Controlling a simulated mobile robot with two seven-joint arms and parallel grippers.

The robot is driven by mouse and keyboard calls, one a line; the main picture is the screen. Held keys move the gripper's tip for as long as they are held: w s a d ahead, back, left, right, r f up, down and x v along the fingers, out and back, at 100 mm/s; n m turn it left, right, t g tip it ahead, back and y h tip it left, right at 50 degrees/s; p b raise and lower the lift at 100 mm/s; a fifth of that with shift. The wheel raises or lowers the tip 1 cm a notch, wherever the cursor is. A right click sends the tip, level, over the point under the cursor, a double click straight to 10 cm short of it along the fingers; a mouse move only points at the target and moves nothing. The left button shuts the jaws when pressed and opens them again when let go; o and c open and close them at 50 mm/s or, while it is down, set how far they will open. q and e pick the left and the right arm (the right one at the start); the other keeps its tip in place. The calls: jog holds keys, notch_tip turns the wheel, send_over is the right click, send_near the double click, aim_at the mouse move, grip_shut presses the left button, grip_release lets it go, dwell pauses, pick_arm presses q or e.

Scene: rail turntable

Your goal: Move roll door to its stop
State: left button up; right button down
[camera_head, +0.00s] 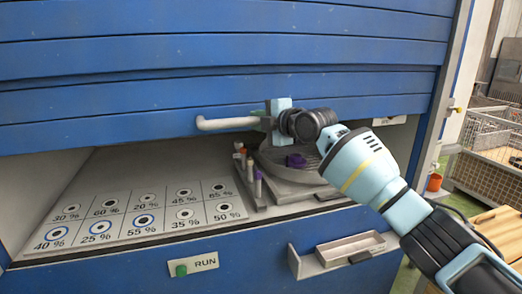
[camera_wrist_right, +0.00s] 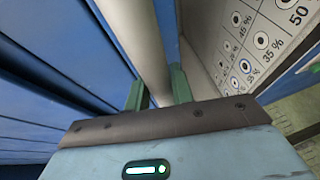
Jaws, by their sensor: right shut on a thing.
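The blue slatted roll door (camera_head: 200,62) hangs partly raised across the cabinet opening in the head view. A pale bar handle (camera_head: 228,123) is fixed along its lower edge. My right gripper (camera_head: 272,120) is at the right part of this handle. In the right wrist view the handle (camera_wrist_right: 147,45) runs between the two green fingers of the right gripper (camera_wrist_right: 158,88), which are shut on it. The door slats (camera_wrist_right: 45,80) show at the left there. My left gripper is not in view.
Under the door are a panel with percent-marked spots (camera_head: 140,212) and a grey turntable (camera_head: 290,165) with small coloured items. Below are a green RUN button (camera_head: 181,270) and an open drawer (camera_head: 345,250). A wire crate (camera_head: 485,140) and wooden box (camera_head: 500,225) stand right.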

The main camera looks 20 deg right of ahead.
aim_at(260, 87)
notch_tip(260, 87, up, 9)
jog(key=shift+r+p, duration=0.1)
jog(key=shift+p, duration=0.55)
jog(key=c, duration=1.2)
grip_release()
jog(key=shift+f, duration=0.25)
jog(key=v, duration=0.8)
jog(key=shift+w, duration=0.1)
